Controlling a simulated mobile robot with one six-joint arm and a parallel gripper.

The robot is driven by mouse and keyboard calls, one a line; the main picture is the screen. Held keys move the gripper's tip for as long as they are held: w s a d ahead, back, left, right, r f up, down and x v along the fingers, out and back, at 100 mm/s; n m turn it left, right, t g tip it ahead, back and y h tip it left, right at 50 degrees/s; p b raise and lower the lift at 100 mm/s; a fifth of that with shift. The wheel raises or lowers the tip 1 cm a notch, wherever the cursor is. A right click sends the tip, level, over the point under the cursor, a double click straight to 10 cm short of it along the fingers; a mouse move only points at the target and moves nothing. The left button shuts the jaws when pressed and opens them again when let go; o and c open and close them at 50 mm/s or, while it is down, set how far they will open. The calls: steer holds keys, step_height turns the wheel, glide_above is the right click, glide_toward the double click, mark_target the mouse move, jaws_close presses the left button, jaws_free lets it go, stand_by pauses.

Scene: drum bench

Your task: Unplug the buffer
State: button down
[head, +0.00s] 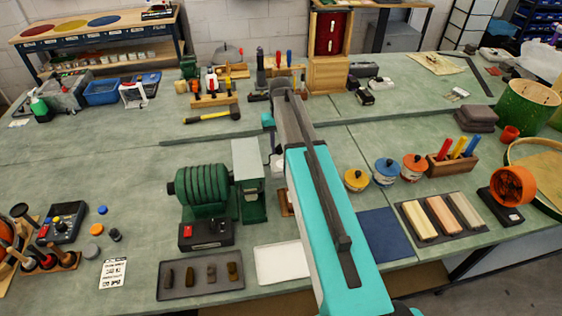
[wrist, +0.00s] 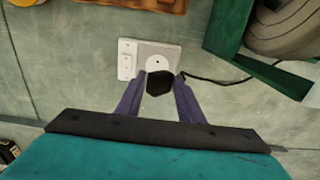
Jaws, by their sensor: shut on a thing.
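The buffer (head: 203,190) is a green machine with a ribbed drum, left of my arm in the head view. Part of its green frame (wrist: 228,35) and a grey wheel (wrist: 285,28) show at the upper right of the wrist view. My gripper (wrist: 160,88) is shut on a black plug (wrist: 160,82). A black cord (wrist: 215,82) runs from the plug to the right. A pale socket plate (wrist: 172,52) with a round face and a small dark hole shows just beyond the plug. The plug overlaps the plate's lower edge; I cannot tell whether they touch. My arm hides the gripper in the head view.
A white switch (wrist: 127,59) sits left of the socket. A red-buttoned control box (head: 206,234) stands before the buffer, with a dark tray (head: 180,292) and a white tray (head: 280,262) nearer. Several lidded tins (head: 387,170) stand right of my arm.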

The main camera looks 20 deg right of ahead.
steer(key=shift+r, duration=0.1)
steer(key=c, duration=1.1)
jaws_free()
steer(key=shift+r, duration=0.1)
step_height(320, 180, up, 14)
steer(key=b, duration=0.4)
steer(key=shift+f+b, duration=0.2)
steer(key=shift+b, duration=0.15)
steer(key=shift+s, duration=0.1)
